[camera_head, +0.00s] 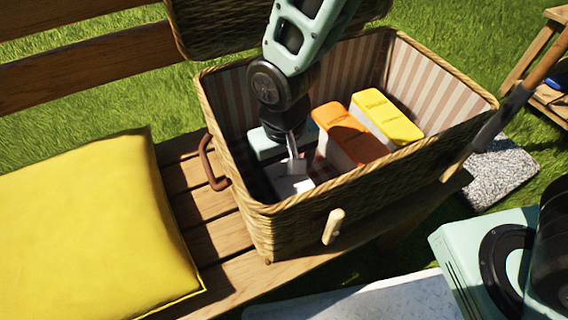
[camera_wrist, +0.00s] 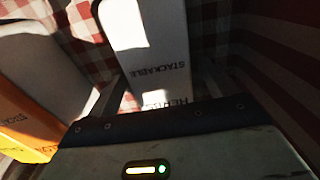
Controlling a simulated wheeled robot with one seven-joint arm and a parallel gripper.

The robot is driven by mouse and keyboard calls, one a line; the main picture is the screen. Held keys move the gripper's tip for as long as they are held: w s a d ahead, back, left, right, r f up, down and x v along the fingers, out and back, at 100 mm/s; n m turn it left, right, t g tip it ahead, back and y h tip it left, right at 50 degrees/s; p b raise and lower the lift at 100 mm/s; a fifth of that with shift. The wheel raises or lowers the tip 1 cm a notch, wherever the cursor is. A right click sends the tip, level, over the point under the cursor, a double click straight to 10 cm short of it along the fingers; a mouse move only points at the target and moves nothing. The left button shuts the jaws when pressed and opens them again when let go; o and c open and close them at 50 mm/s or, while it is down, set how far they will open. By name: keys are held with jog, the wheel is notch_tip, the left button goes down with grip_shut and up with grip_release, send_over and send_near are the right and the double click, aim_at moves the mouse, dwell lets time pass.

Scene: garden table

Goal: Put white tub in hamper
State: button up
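The hamper (camera_head: 236,187) is a lidded wicker basket with a striped lining, open on the bench. The white tub (camera_head: 288,187) is inside it, low down at the left front. In the wrist view the white tub (camera_wrist: 153,45) shows dark lettering reading "STACKABLE". My gripper (camera_head: 296,161) reaches down into the hamper, directly at the tub. In the wrist view its fingers stand apart on either side of the tub, seemingly with narrow gaps. The tub's underside is hidden.
An orange-lidded tub (camera_head: 348,133) and a yellow-lidded tub (camera_head: 386,117) stand in the hamper right of my gripper. The hamper walls are close around my arm. A yellow cushion (camera_head: 90,225) lies left on the bench (camera_head: 215,240).

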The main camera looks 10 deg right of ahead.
aim_at(284, 168)
notch_tip(284, 168, up, 12)
jog(key=p, duration=0.5)
jog(key=shift+r, duration=0.2)
